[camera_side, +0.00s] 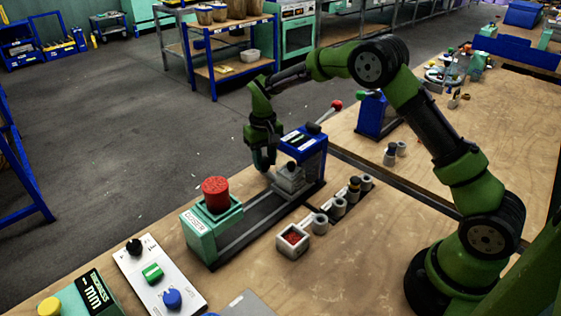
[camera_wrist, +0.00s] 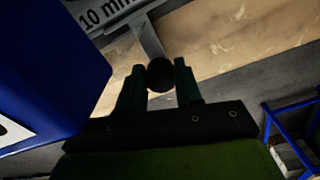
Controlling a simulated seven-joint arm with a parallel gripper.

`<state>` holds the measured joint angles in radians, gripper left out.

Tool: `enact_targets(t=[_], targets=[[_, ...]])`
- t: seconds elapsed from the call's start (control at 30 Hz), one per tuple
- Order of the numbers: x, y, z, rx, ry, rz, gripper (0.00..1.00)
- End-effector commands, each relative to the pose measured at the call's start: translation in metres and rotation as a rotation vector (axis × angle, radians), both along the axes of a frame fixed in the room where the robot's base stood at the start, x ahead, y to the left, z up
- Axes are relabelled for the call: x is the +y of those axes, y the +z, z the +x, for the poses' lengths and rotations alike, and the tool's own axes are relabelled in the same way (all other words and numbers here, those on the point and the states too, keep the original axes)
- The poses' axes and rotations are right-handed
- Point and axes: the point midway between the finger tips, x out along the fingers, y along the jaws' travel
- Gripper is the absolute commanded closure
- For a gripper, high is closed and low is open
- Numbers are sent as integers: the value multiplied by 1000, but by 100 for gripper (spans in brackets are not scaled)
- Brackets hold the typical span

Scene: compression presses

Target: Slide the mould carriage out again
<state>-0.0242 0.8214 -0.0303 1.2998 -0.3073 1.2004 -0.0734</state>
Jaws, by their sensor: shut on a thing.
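The mould carriage (camera_side: 289,181) is a grey block on the dark rail (camera_side: 250,228), at the blue press (camera_side: 312,160). My gripper (camera_side: 266,166) reaches down beside the carriage, on its far-left side in the side view. In the wrist view my gripper (camera_wrist: 160,72) has its two fingers on either side of a dark round knob (camera_wrist: 160,76) and is shut on it. A grey bar runs away from behind the knob. The blue press body (camera_wrist: 50,65) fills the left of the wrist view.
A green doser (camera_side: 203,236) with a red cylinder (camera_side: 215,192) stands at the rail's near end. A red-knobbed lever (camera_side: 337,105) rises behind the press. Grey cups (camera_side: 340,207) and a box of red granules (camera_side: 293,240) stand right of the rail.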

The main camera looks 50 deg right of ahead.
Motion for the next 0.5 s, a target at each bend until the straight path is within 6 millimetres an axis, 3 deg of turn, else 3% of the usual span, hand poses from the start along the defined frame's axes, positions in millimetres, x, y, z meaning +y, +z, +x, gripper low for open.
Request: enact_targets(t=[0.03,0.2,0.33,0.5], targets=[[19,1,0,-2,10,4,100],[66,1,0,-3,11,4,100],[90,1,1,-3,7,4,100],[100,1,0,-3,4,4,100]])
